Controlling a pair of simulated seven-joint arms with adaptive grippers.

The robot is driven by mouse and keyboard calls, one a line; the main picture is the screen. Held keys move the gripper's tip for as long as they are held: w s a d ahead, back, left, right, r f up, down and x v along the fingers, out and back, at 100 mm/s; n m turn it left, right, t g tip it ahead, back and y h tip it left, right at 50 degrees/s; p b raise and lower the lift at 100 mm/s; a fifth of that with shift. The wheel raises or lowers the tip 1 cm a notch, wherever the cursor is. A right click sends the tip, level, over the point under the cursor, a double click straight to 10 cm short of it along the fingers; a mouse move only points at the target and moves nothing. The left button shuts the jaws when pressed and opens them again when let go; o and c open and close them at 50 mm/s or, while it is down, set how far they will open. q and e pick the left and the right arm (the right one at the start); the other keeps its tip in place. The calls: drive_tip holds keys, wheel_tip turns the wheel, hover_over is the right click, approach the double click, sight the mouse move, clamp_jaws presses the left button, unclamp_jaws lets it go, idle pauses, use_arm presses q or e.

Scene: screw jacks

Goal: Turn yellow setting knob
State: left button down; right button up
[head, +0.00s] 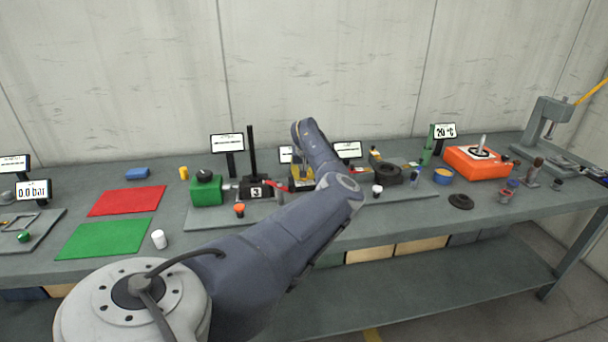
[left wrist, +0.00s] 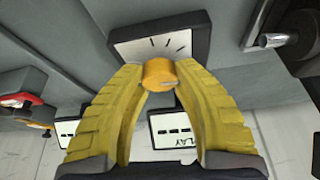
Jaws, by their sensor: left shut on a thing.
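The yellow setting knob (left wrist: 158,74) is a short cylinder on a white dial plate (left wrist: 172,46) with black tick marks and a dark frame. My left gripper (left wrist: 159,76) has its two yellow ribbed fingers on either side of the knob, shut on it at the tips. In the head view my left gripper (head: 303,182) shows partly behind my forearm, at the middle of the bench, and the knob cannot be made out there. My right gripper is in neither view.
The grey bench (head: 330,225) is crowded. A green block (head: 206,191) and a black unit with an upright post (head: 252,150) stand left of the gripper. Small display signs (head: 228,142) line the back.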

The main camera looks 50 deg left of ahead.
use_arm(q)
drive_tip(key=shift+n, duration=0.5)
drive_tip(key=c, duration=0.9)
unclamp_jaws()
drive_tip(key=shift+g, duration=0.3)
drive_tip(key=shift+r, duration=0.1)
drive_tip(key=v, duration=1.1)
drive_tip(key=shift+d+r, duration=0.25)
drive_tip(key=shift+d, duration=0.05)
drive_tip(key=shift+s, duration=0.1)
